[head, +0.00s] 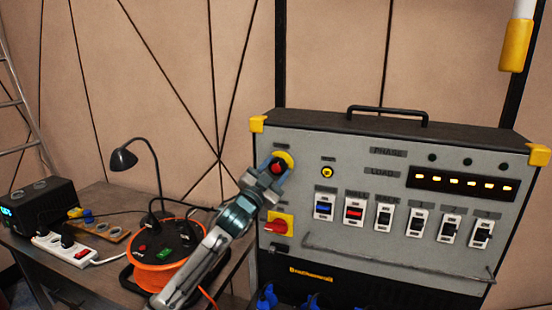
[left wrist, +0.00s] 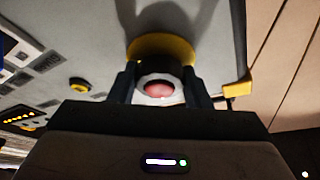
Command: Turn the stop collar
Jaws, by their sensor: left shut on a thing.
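The stop collar (head: 288,158) is a round yellow piece with a red button at its middle, on the upper left of the grey control panel (head: 345,150). My left gripper (head: 276,170) reaches up to it from below and is shut on it. In the left wrist view the fingers (left wrist: 160,86) stand on both sides of a pale ring around the red button (left wrist: 158,89), with the yellow part (left wrist: 160,47) behind. The fingers hide part of the collar in the head view. My right gripper is not in view.
A small yellow button (head: 327,172), a red rotary switch (head: 277,226) and several rocker switches (head: 354,210) are on the panel. A rail (head: 400,262) sticks out below them. An orange cable reel (head: 160,278), a black lamp (head: 124,159) and a power strip (head: 62,248) crowd the table at left.

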